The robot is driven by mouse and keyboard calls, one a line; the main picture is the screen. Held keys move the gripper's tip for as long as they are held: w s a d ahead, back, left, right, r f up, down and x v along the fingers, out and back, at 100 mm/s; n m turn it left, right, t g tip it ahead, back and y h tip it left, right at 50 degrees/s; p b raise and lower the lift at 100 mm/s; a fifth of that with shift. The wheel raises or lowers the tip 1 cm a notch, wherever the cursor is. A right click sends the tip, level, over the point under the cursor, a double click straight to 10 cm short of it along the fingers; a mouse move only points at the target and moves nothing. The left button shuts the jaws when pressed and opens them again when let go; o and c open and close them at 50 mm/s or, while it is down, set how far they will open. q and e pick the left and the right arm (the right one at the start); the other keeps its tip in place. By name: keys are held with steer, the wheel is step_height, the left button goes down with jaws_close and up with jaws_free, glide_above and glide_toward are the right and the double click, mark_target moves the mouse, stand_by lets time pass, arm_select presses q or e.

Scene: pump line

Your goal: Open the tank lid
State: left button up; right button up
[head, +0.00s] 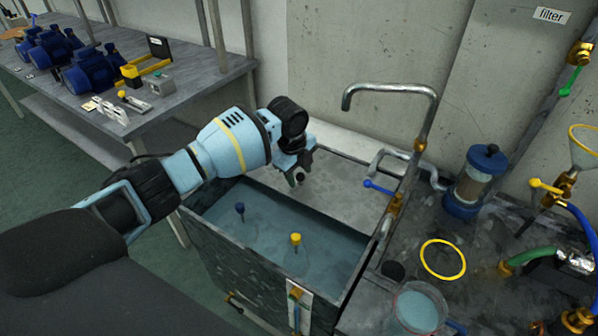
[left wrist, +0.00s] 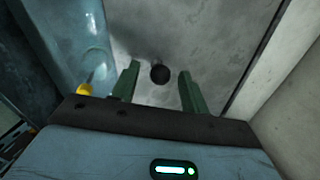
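The tank (head: 262,272) is an open-topped grey box with water in it, in the middle of the head view. A grey lid panel (head: 345,200) lies over its back part, and the front part shows bare water. The lid (left wrist: 200,35) carries a round black knob (left wrist: 159,73), seen in the left wrist view. My left gripper (head: 300,178) is over the lid at the knob. In the left wrist view its green fingers (left wrist: 159,90) are open, one on each side of the knob, with gaps; contact cannot be told. My right gripper is not in view.
A blue float (head: 239,207) and a yellow float (head: 295,239) show in the water. A bent metal pipe (head: 390,88) rises behind the tank. A blue-capped filter (head: 472,180), a yellow ring (head: 443,259) and a beaker (head: 418,308) stand right. A bench (head: 190,85) with pumps is left.

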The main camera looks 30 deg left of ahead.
arm_select(q)
steer(key=shift+r, duration=0.15)
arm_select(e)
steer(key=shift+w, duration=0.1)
arm_select(q)
step_height(320, 180, up, 7)
steer(key=s, duration=0.1)
steer(key=shift+s+a+r+p, duration=0.2)
steer(key=shift+s+p, duration=0.05)
steer(key=shift+p, duration=0.2)
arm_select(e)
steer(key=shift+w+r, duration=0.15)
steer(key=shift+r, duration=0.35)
